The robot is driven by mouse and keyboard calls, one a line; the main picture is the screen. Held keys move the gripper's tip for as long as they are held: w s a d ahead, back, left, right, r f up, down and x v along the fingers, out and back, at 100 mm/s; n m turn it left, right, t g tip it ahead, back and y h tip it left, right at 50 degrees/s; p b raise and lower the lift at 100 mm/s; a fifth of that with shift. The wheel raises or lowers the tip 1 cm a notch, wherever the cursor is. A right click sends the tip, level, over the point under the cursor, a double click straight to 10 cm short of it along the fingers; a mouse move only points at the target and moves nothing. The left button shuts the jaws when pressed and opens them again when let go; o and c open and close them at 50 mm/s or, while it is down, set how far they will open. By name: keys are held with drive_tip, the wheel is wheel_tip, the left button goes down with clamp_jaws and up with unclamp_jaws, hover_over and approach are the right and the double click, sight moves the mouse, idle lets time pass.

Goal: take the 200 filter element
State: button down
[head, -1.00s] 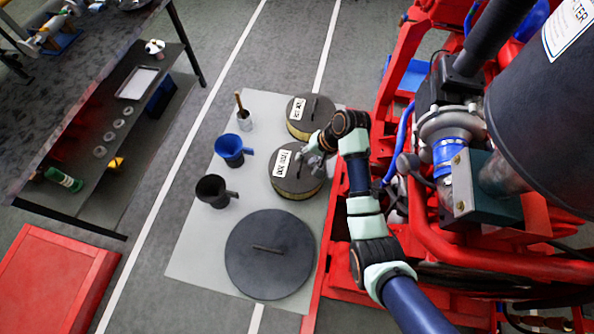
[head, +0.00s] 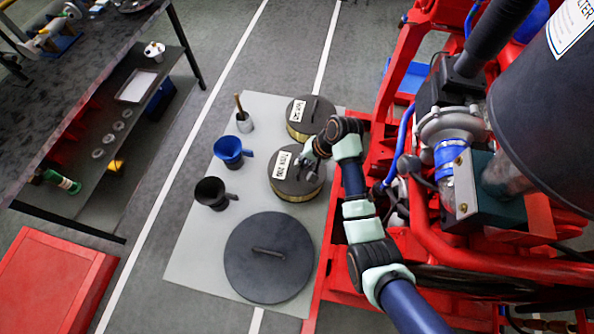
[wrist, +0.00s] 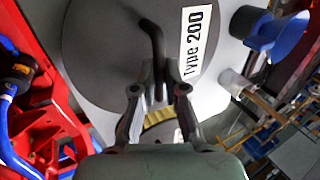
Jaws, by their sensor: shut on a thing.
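The 200 filter element (head: 296,187) is a round dark-topped disc with a yellowish pleated side and a bar handle. In the wrist view its dark top (wrist: 105,50) carries a white label reading "Type 200". My gripper (head: 309,157) is over it in the head view. In the wrist view my gripper (wrist: 158,88) is shut on the bent bar handle (wrist: 154,42), one finger on each side. My gripper hides part of the element's top in the head view. I cannot tell whether the element is clear of the mat.
A similar labelled filter element (head: 301,132) sits just behind. A large dark lid (head: 268,275), a black jug (head: 211,193), a blue jug (head: 229,148) and a cup with a brush (head: 244,122) stand on the grey mat (head: 203,245). The red pumpset frame (head: 332,262) is close on the right.

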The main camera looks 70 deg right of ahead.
drive_tip(key=shift+r+p, duration=1.5)
drive_tip(key=shift+p, duration=0.45)
drive_tip(key=shift+r, duration=0.1)
wheel_tip(320, 180, up, 3)
drive_tip(key=p, duration=0.4)
